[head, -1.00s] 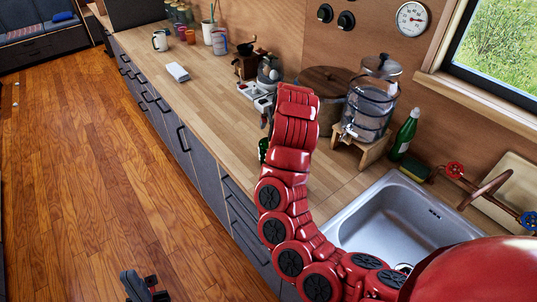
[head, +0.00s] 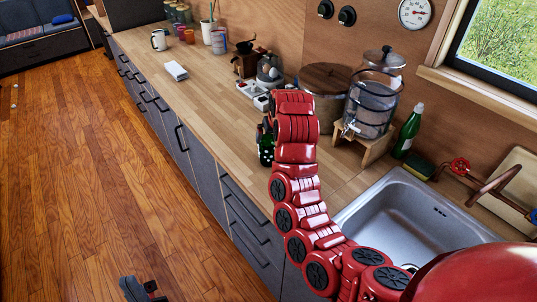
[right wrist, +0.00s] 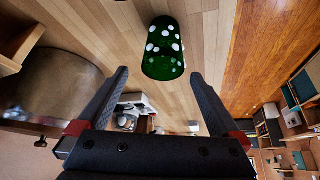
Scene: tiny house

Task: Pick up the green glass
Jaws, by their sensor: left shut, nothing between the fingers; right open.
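The green glass (head: 266,147) with white dots stands on the wooden counter, partly hidden behind my right arm in the head view. In the right wrist view the glass (right wrist: 163,48) is just beyond and between the fingertips, with no finger seen touching it. My right gripper (right wrist: 159,76) is open and empty. In the head view its fingers are mostly hidden by my red arm. My left gripper (head: 143,290) is shut and empty, low over the floor at the bottom left.
A green bottle (head: 408,132) stands by the sink (head: 400,215). A glass dispenser (head: 371,105) on a wooden stand and a wooden-lidded pot (head: 322,98) stand behind my right arm. A coffee grinder (head: 246,63) is further back. The counter left of the glass is clear.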

